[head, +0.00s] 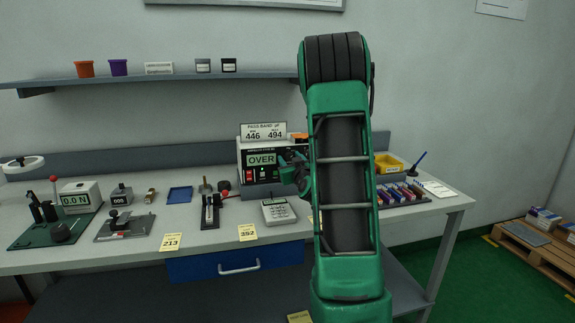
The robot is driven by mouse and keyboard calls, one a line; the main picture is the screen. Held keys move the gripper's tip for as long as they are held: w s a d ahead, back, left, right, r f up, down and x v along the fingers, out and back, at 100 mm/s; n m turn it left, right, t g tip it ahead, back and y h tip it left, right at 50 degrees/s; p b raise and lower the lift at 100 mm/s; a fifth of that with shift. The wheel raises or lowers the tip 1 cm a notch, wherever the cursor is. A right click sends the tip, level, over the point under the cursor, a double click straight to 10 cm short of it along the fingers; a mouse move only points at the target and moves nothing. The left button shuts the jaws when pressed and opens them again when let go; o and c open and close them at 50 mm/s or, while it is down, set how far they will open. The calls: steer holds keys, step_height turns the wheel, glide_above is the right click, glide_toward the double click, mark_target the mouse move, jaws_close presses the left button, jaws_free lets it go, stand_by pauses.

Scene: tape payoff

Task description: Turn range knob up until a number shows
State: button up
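A white box-shaped meter (243,150) with a dark front stands at the back of the bench. Its green display (262,159) reads OVER. Small red and pale parts show on the panel below the display. My gripper (294,165) is at the right side of the meter's front, reached past by my green arm. I cannot make out the range knob; the gripper and arm cover that part of the panel. Whether the fingers are open, shut or touching a knob cannot be told.
A card (263,132) on the meter reads PASS BAND, 446 and 494. A calculator-like device (278,211) lies in front of it. A force gauge (80,197) reading 0.0 N stands left, a yellow bin (389,163) right. A shelf (150,80) runs above.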

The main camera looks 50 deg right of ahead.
steer(key=v, duration=1)
steer(key=shift+a, duration=0.25)
steer(key=w+a+f+n+y, duration=0.1)
steer(key=w+a+n+y, duration=0.1)
steer(key=a+y, duration=0.3)
steer(key=w+a+f+n+y, duration=0.1)
steer(key=a+f+n+y, duration=0.1)
steer(key=a, duration=0.5)
steer(key=s+a+f+n+g+y, duration=0.1)
steer(key=s+a+f+g+y, duration=0.3)
steer(key=a, duration=0.4)
steer(key=s+a+m+g, duration=0.1)
steer(key=s+m+g, duration=0.1)
steer(key=s, duration=0.7)
steer(key=s+a+m+g, duration=0.2)
steer(key=s+g, duration=0.3)
steer(key=s, duration=0.4)
steer(key=s+a+m+g+h, duration=0.1)
steer(key=s+a+m+g, duration=0.1)
steer(key=s, duration=0.7)
steer(key=shift+s+f+m+g, duration=0.15)
steer(key=shift+f+m+g, duration=0.35)
steer(key=shift+g, duration=0.7)
